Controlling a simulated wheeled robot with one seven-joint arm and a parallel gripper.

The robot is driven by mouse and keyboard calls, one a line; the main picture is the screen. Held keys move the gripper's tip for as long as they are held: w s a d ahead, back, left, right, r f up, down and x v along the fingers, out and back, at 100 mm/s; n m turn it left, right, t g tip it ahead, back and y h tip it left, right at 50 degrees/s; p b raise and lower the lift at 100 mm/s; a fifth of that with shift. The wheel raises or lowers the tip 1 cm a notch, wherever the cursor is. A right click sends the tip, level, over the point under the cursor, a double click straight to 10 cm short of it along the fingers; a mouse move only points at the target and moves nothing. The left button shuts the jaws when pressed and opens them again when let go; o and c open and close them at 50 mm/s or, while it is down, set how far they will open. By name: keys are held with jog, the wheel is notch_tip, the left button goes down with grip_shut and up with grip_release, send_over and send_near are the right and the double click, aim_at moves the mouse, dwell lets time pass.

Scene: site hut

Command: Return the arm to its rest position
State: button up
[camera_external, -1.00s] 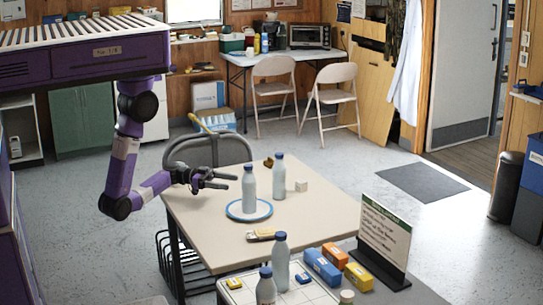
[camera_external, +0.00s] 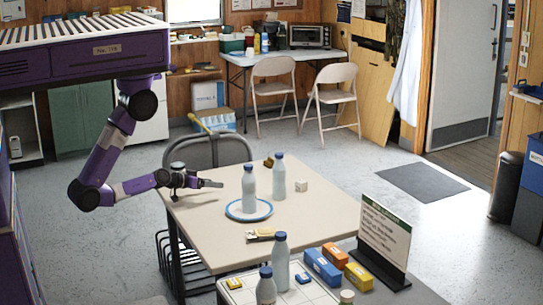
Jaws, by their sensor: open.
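My gripper (camera_external: 208,184) is above the left rear part of the beige table (camera_external: 208,241). It is open and empty, with its fingers pointing right. My purple and grey arm hangs from the purple body at upper left and bends at a low elbow left of the table. A bottle (camera_external: 249,188) stands on a blue-rimmed plate (camera_external: 235,214) to the right of my gripper, apart from the fingertips. A second bottle (camera_external: 279,177) stands just behind it on the table.
Two more bottles (camera_external: 281,262) stand in front, by a gridded tray (camera_external: 238,297). Blue, orange and yellow boxes (camera_external: 322,267) and a sign (camera_external: 383,238) are at the right. A small white cube (camera_external: 301,186) lies on the table. A dark chair (camera_external: 228,152) stands behind the table.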

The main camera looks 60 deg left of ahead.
jog(key=s+d+r+m+h, duration=0.1)
jog(key=s+d+r+m, duration=0.1)
jog(key=s+d+r, duration=0.2)
jog(key=s+d+r+m+h+p, duration=0.1)
jog(key=s+d+r, duration=0.4)
jog(key=s, duration=0.5)
jog(key=shift+d+m+t, duration=0.4)
jog(key=shift+d+m, duration=0.1)
jog(key=shift+d, duration=0.05)
